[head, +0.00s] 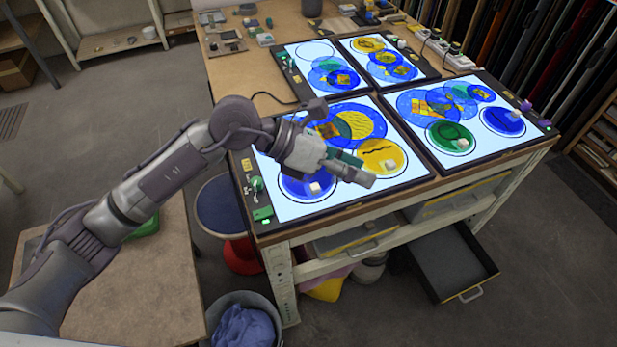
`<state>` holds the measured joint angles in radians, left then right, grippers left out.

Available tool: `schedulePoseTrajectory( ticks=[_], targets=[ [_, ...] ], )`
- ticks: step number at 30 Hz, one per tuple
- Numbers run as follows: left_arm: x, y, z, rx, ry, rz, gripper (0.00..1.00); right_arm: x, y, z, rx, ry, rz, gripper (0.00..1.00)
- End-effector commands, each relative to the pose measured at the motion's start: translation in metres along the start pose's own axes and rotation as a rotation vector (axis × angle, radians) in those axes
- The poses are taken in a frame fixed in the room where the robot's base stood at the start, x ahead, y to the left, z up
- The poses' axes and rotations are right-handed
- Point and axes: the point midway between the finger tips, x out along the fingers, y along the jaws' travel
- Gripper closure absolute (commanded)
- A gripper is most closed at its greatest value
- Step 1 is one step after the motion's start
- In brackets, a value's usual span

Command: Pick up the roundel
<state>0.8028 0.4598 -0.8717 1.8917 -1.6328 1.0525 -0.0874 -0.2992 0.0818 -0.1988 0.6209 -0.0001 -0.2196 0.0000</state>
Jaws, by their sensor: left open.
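Several round coloured glass roundels lie on lit panels. On the near left panel (340,203) there is a yellow roundel (385,150) with a dark wavy line, a blue roundel (300,190) and a group of overlapping blue and yellow discs (362,124). On the near right panel lie a green roundel (440,141) and a blue roundel (497,127). My left gripper (356,167) is open above the near left panel, between its blue and yellow roundels. It covers part of the panel, and I cannot tell its exact height. My right gripper is not in view.
Two more lit panels with overlapping discs stand at the back. Small pale blocks sit on some roundels. A blue stool (222,207) and a bin with blue cloth (243,328) stand near the table. A drawer (450,263) is pulled out below.

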Motion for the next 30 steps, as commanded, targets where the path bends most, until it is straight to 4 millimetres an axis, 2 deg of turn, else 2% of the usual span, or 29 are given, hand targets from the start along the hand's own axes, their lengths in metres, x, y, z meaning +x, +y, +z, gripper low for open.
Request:
schedulePoseTrajectory(
  ticks=[1,3,6,9,11,14,24,30],
  targets=[
    [-0.01,0.023,-0.012,0.054,0.124,0.088,0.48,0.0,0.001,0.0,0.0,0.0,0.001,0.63],
    [-0.027,0.051,-0.03,0.103,0.282,0.198,0.48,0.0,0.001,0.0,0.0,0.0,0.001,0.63],
    [-0.054,0.081,-0.045,0.136,0.448,0.323,0.48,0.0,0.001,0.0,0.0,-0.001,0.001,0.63],
    [-0.073,0.098,-0.053,0.146,0.546,0.397,0.48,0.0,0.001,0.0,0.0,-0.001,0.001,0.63],
    [-0.078,0.103,-0.056,0.147,0.576,0.421,0.48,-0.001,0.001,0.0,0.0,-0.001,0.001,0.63],
    [-0.073,0.111,-0.063,0.144,0.595,0.432,0.48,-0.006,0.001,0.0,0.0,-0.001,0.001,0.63],
    [-0.027,0.137,-0.094,0.144,0.591,0.429,0.48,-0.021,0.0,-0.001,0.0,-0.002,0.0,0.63],
    [-0.017,0.143,-0.1,0.147,0.59,0.43,0.48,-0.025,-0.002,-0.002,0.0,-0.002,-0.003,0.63]
  ],
)
